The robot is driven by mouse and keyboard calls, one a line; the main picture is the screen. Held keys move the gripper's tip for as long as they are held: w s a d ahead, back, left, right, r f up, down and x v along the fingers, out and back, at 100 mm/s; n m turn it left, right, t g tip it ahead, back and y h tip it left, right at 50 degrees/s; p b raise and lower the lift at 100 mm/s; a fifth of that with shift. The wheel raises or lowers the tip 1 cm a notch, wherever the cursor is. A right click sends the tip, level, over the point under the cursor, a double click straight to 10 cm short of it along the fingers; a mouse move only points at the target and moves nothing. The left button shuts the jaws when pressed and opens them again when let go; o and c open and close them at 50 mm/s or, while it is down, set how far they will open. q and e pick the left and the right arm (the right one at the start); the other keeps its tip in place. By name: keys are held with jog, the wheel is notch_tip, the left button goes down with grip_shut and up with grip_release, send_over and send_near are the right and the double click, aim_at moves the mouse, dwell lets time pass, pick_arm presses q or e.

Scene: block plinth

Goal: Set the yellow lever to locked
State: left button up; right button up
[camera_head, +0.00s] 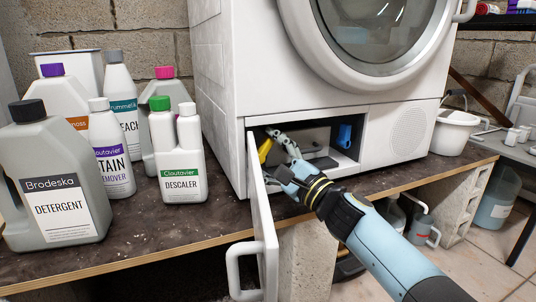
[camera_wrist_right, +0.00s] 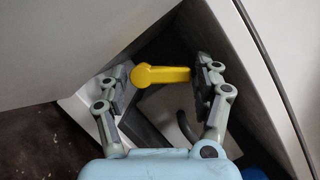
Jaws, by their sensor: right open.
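The yellow lever (camera_head: 264,150) is inside the open lower compartment of the white machine (camera_head: 222,85), near its left side. In the right wrist view the lever (camera_wrist_right: 165,75) lies roughly crosswise between the two fingers. My right gripper (camera_head: 275,153) reaches into the compartment with its fingers open around the lever. In the wrist view the right gripper (camera_wrist_right: 160,82) has its left finger close to the lever's rounded end and its right finger close to the other end; contact is unclear. My left gripper is not in view.
The compartment's white door (camera_head: 262,225) hangs open at the left, beside my right gripper. A blue part (camera_head: 344,136) sits at the compartment's right. Bottles, including a detergent bottle (camera_head: 50,175) and a descaler bottle (camera_head: 182,170), stand left on the dark worktop (camera_head: 150,235).

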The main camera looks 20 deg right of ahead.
jog(key=shift+s, duration=0.1)
jog(key=v, duration=1.2)
